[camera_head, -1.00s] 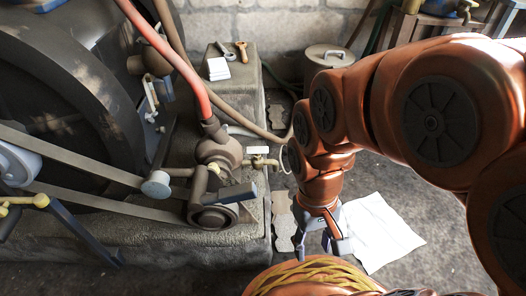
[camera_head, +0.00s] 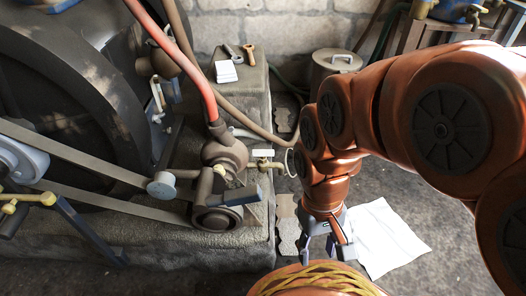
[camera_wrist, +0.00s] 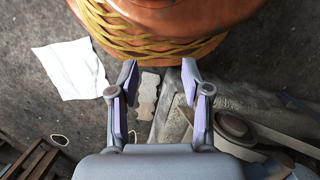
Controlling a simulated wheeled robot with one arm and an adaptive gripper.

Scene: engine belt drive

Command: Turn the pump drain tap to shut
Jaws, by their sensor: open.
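The pump (camera_head: 226,155) is a brown, rounded casting with a red hose running into its top. A small brass tap (camera_head: 266,165) sticks out from its right side, with a white tag (camera_head: 263,153) just above it and a pale ring (camera_head: 289,162) beside it. The tap's handle position is too small to tell. My gripper (camera_head: 326,254) points down, right of the stone plinth and nearer the camera than the tap, apart from it. In the wrist view my gripper (camera_wrist: 160,78) is open, with nothing between its fingers; the tap cannot be made out there.
The stone plinth (camera_head: 190,257) carries the pump, belts and a pulley (camera_head: 212,217). A blue-grey lever (camera_head: 241,195) sits above the pulley. White sheet (camera_head: 385,240) lies on the floor at right. A lidded pot (camera_head: 334,66) stands behind. Floor beside the plinth is mostly free.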

